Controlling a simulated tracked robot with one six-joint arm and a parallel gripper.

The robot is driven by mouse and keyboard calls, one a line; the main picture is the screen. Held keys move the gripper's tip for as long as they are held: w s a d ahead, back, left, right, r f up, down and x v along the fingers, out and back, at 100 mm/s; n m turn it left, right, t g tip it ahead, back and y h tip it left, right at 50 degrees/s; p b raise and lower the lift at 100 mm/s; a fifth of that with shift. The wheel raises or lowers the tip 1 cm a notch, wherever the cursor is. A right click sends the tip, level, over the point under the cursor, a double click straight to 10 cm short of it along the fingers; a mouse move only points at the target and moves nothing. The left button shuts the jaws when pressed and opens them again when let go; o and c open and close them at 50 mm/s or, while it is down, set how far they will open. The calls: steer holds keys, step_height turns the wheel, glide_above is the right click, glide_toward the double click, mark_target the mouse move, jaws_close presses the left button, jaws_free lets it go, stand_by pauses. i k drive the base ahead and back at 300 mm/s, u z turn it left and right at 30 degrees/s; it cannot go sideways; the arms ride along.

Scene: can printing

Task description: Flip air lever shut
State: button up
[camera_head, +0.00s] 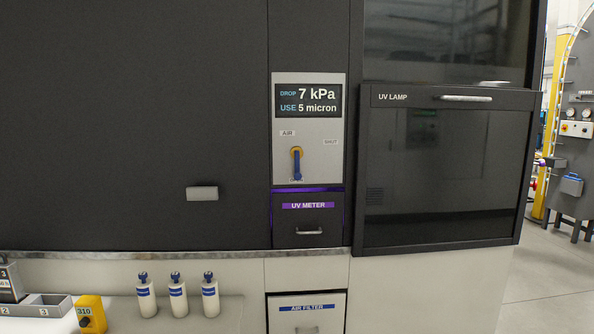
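The air lever (297,163) is a blue handle on a yellow-orange round hub, set on a light grey panel (326,166). The handle points straight down from the hub, over a small label at its lower end that I cannot read. An "AIR" label sits above left of the hub and a "SHUT" label to its upper right. A display (308,101) above reads "DROP 7 kPa" and "USE 5 micron". My gripper is not in view.
Below the panel is a UV METER drawer (308,221), then an AIR FILTER drawer (306,316). A UV LAMP door (440,165) with a bar handle stands at right. Several items, including white bottles (178,297) and a yellow 310 device (91,314), sit lower left.

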mark_target(298, 176)
steer(key=k, duration=0.65)
steer(key=u, duration=0.2)
steer(key=i, duration=0.55)
steer(key=u, duration=0.65)
steer(key=i, duration=0.6)
steer(key=u, duration=0.25)
